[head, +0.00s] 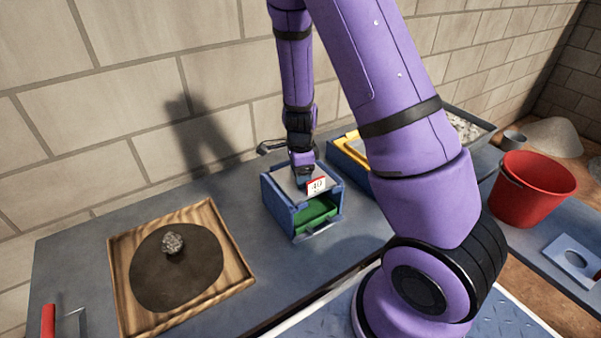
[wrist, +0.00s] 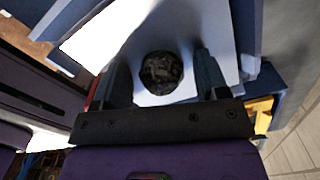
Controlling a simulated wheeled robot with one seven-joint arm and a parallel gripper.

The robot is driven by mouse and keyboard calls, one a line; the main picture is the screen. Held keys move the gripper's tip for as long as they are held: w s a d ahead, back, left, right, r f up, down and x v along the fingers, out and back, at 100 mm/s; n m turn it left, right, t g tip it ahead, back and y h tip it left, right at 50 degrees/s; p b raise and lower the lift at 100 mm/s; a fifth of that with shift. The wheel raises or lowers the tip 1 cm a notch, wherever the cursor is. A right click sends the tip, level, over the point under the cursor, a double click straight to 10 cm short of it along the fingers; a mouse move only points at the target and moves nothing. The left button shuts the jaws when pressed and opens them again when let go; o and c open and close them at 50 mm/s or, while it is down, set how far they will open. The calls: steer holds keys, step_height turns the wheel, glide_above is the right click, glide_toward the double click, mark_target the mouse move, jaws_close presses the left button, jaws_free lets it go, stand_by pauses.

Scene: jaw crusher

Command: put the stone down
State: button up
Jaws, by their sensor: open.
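A dark, rough, roundish stone (wrist: 161,72) shows in the wrist view against a pale grey surface, between the two fingers of my gripper (head: 302,178). The fingers are open, with a gap visible on each side of the stone. In the head view my gripper is over the top of a blue box (head: 272,203) with a label marked 40 and a green drawer (head: 318,212) low in its front. My gripper hides the stone there. Another grey stone (head: 172,243) lies on a dark round mat (head: 190,275) in a wooden tray (head: 233,268) at the left.
A second blue box with a yellow part (head: 350,147) stands to the right, partly behind my arm. A red bucket (head: 533,190) and a tray of rubble (head: 465,128) are further right. The grey bench is clear between the wooden tray and the box.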

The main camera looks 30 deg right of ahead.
steer(key=shift+f, duration=0.15)
steer(key=s+a+r+n+t+y, duration=0.1)
steer(key=s+r+n, duration=0.25)
steer(key=r, duration=0.55)
steer(key=s+a+r+n, duration=0.2)
steer(key=r+n, duration=0.2)
steer(key=r, duration=0.5)
steer(key=s+a+r+n+t+y, duration=0.1)
steer(key=s+r+n, duration=0.25)
steer(key=r, duration=0.55)
steer(key=s+a+r+n+t+h, duration=0.1)
steer(key=s+r+n, duration=0.3)
steer(key=s, duration=0.3)
steer(key=s+a+r+n+t+h, duration=0.1)
steer(key=s+r+n+t, duration=0.1)
steer(key=s+r+n, duration=0.3)
steer(key=shift+s+n, duration=1)
